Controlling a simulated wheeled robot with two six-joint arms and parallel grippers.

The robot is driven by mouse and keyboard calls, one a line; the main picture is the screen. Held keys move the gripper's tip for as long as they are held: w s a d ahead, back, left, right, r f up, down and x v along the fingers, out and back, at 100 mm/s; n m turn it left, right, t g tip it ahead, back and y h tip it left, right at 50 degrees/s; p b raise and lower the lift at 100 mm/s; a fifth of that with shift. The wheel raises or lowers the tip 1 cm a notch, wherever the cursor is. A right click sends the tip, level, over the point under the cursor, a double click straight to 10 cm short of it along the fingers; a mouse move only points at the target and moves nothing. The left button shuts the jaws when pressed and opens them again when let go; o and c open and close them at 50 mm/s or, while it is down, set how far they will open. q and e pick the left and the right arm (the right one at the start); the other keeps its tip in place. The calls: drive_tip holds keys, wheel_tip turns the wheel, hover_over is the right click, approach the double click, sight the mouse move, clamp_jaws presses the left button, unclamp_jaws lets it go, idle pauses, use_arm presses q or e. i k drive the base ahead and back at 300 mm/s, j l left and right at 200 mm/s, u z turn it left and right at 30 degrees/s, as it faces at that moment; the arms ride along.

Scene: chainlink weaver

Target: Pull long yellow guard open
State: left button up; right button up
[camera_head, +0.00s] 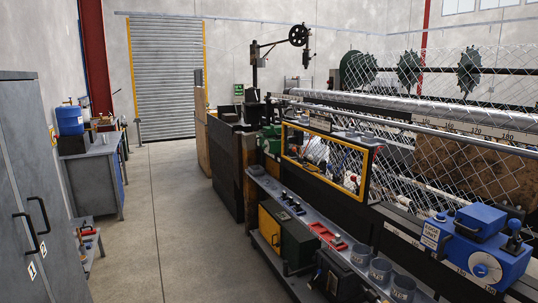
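The long yellow guard (327,136) is a yellow rectangular frame around a see-through panel on the near side of the weaving machine, right of the middle. It stands upright along the machine, above a dark lower panel. Machine parts show through it. Whether it is latched, and where its handle is, I cannot tell. Neither of my grippers is in view.
A grey shelf (265,183) with small parts, boxes and cups runs along the machine's near side, below the guard. A blue unit (478,245) sits at the lower right. Grey cabinets (25,190) stand at left. The concrete floor (170,220) between is clear.

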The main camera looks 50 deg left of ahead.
sight(311, 154)
drive_tip(key=u, duration=1.4)
drive_tip(key=i+j, duration=0.25)
drive_tip(key=i, duration=0.25)
drive_tip(key=i+j, duration=0.25)
drive_tip(key=i, duration=0.25)
drive_tip(key=i+j, duration=0.2)
drive_tip(key=i, duration=0.3)
drive_tip(key=i+j+z, duration=0.1)
drive_tip(key=i+j, duration=0.15)
drive_tip(key=i, duration=0.25)
drive_tip(key=i+j, duration=0.3)
drive_tip(key=i, duration=0.2)
drive_tip(key=i+j, duration=0.3)
drive_tip(key=i, duration=0.2)
